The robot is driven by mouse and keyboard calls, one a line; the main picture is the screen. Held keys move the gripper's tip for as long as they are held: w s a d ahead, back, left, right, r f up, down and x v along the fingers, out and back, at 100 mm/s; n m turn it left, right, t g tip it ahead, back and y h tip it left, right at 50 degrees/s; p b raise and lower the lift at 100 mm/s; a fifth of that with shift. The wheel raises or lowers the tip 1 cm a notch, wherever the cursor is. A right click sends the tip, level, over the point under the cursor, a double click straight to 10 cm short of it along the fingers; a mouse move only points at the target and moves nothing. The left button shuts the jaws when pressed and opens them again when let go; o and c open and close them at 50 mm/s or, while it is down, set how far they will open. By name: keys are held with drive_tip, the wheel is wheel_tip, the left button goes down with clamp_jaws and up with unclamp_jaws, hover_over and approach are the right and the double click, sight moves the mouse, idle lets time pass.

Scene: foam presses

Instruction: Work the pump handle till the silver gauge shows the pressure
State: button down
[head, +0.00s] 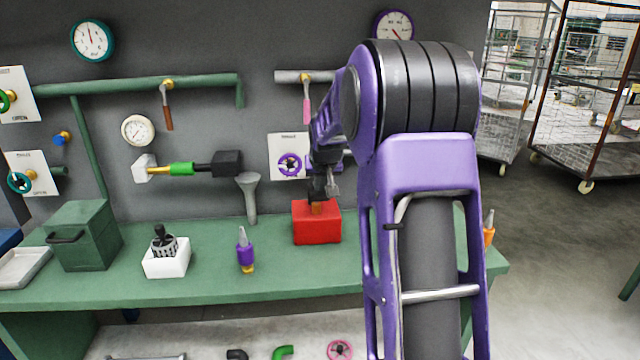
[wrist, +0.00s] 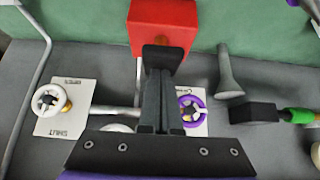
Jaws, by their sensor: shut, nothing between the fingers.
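A round gauge (head: 138,130) with a pale, silvery rim hangs on the dark wall in the head view; its reading is too small to tell. A red box (head: 316,232) stands on the green bench, with a small orange part (head: 317,208) on top. My gripper (head: 322,192) is shut and empty, its tips just over the top of the red box. In the wrist view the shut fingers (wrist: 160,62) overlap the red box (wrist: 178,14); contact cannot be told. A horizontal rod with a green sleeve (head: 182,169) and black block (head: 226,163) is on the wall. Which part is the pump handle is unclear.
A purple valve wheel (head: 290,164) and grey funnel-shaped post (head: 250,195) are close left of my gripper. A white holder (head: 166,262), purple bottle (head: 246,252) and green box (head: 86,236) stand on the bench. Teal (head: 92,40) and purple (head: 394,25) gauges hang higher.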

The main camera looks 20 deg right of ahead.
sight(321, 196)
drive_tip(key=shift+s+a+f+t+b, duration=0.1)
drive_tip(key=shift+s+f+t+b, duration=0.2)
drive_tip(key=shift+f+b, duration=0.8)
drive_tip(key=shift+s+f+t+b, duration=0.15)
drive_tip(key=shift+f+t+b, duration=0.15)
drive_tip(key=shift+b, duration=1.6)
drive_tip(key=f+b, duration=0.1)
drive_tip(key=f, duration=0.1)
drive_tip(key=s+f+b, duration=0.1)
drive_tip(key=b, duration=0.1)
drive_tip(key=shift+a+f, duration=0.15)
drive_tip(key=shift+f, duration=0.2)
drive_tip(key=shift+s+f, duration=0.1)
drive_tip(key=shift+f, duration=0.05)
drive_tip(key=r+p, duration=0.1)
drive_tip(key=r, duration=0.2)
drive_tip(key=s+r+p, duration=0.1)
drive_tip(key=r, duration=0.1)
drive_tip(key=shift+a+r+p, duration=0.2)
drive_tip(key=shift+r+p, duration=0.1)
drive_tip(key=shift+r, duration=0.05)
drive_tip(key=s+a+r, duration=0.2)
drive_tip(key=s+r, duration=0.3)
drive_tip(key=s, duration=0.2)
drive_tip(key=shift+s, duration=0.2)
drive_tip(key=shift+h, duration=0.3)
